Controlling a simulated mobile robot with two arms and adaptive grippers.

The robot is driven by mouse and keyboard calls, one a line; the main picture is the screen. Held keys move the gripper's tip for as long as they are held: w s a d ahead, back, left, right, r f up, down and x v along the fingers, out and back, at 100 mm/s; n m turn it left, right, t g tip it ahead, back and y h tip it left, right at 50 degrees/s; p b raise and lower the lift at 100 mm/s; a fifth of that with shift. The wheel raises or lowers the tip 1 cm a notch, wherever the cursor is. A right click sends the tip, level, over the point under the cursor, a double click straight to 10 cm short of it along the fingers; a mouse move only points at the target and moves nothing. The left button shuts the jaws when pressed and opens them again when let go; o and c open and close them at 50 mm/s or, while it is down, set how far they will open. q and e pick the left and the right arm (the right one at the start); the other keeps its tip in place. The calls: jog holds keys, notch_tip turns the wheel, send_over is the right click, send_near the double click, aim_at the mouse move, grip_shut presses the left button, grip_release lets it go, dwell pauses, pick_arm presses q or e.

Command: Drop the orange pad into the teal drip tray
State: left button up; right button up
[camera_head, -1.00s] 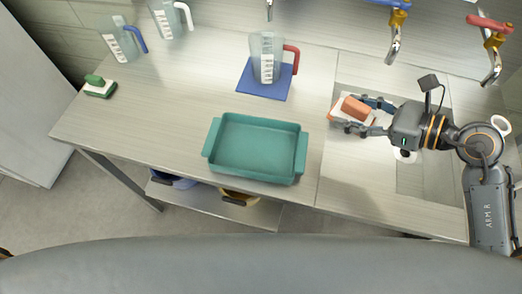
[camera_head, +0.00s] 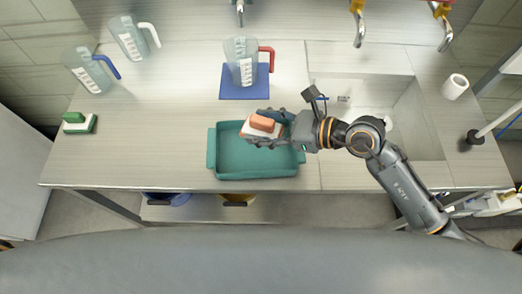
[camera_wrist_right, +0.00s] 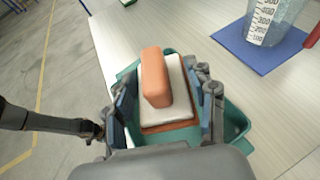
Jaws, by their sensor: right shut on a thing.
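The orange pad (camera_head: 262,122) has an orange block-shaped grip on a white layer with an orange-brown underside. My right gripper (camera_head: 268,130) is shut on it and holds it over the back right part of the teal drip tray (camera_head: 225,172). In the right wrist view the pad (camera_wrist_right: 156,80) sits between both fingers of the gripper (camera_wrist_right: 165,105). The tray (camera_wrist_right: 235,120) shows below and around it. The rest of the tray's inside looks empty. My left gripper is not in view.
A jug with a red handle (camera_head: 242,62) stands on a blue mat (camera_head: 240,95) behind the tray. Two more jugs (camera_head: 88,70) and a green-and-white pad (camera_head: 78,123) are at the left. A sink (camera_head: 405,125) with taps is at the right.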

jog(key=b, duration=0.4)
send_over(263, 150)
notch_tip(263, 150, down, 5)
jog(key=shift+f+b, duration=0.3)
jog(key=shift+f, duration=0.05)
jog(key=o, duration=1.2)
jog(key=shift+o, duration=0.2)
jog(key=v, duration=1.2)
